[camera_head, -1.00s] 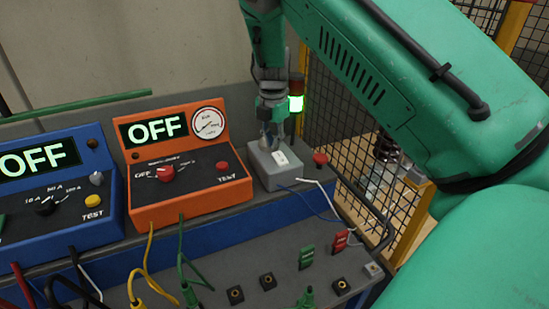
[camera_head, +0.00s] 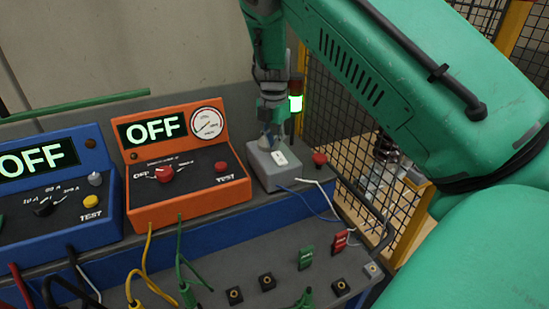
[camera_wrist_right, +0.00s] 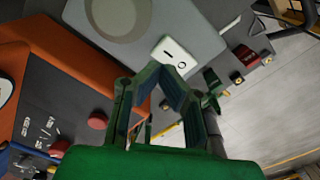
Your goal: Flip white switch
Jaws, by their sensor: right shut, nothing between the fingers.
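The white rocker switch (camera_head: 280,157) is on top of a light grey box, right of the orange tester. It also shows in the wrist view (camera_wrist_right: 175,55), marked with a line and a circle. My right gripper (camera_head: 267,143) points down over the grey box (camera_head: 274,180), just behind and left of the switch. In the wrist view its fingertips (camera_wrist_right: 162,75) are close to the switch's edge; I cannot tell whether they touch it. The fingers are shut with nothing between them. My left gripper is not in view.
The orange tester (camera_head: 187,202) and blue tester (camera_head: 70,215) stand to the left, both reading OFF. A red button (camera_head: 319,158) is right of the grey box. A lit green lamp (camera_head: 296,103) stands behind. Cables and sockets lie in front; a mesh fence (camera_head: 345,125) is at right.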

